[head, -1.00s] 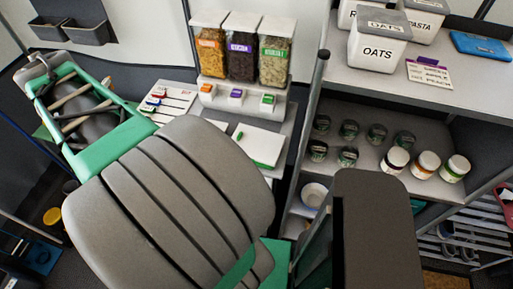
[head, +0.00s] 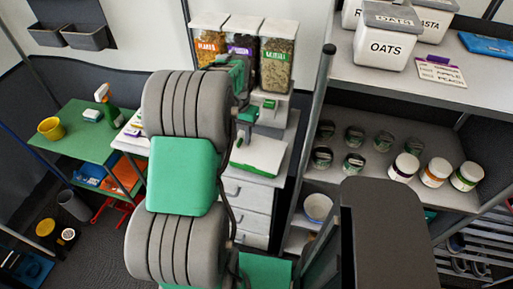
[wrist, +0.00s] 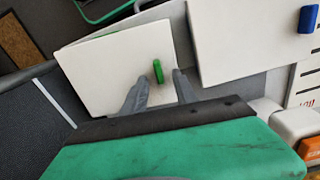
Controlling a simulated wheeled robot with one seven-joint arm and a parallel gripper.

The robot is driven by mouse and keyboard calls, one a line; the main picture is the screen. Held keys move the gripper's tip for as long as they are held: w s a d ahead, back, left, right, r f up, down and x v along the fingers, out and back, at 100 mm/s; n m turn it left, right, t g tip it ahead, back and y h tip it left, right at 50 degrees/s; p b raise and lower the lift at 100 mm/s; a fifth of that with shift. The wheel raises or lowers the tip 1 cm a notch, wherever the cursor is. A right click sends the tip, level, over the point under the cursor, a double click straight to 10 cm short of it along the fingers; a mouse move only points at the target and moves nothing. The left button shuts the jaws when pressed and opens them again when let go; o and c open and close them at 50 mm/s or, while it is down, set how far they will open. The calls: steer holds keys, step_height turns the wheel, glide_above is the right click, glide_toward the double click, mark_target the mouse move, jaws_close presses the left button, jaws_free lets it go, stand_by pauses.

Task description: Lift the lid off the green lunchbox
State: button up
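The green lunchbox shows in the wrist view as a white lid (wrist: 98,72) with a small green handle (wrist: 157,71) on top. In the head view its white lid (head: 264,151) lies on the counter below the dispensers, with a green strip along its front edge. My gripper (wrist: 159,88) is open above the lid. Its two grey fingers sit to either side of the handle, with the handle between or just beyond the tips. I cannot tell whether they touch it. In the head view my arm covers part of the counter.
Food dispensers (head: 240,57) stand behind the counter. A shelf (head: 400,130) with jars is to the right.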

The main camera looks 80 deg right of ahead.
steer(key=shift+f, duration=0.2)
jaws_close()
stand_by(0.5)
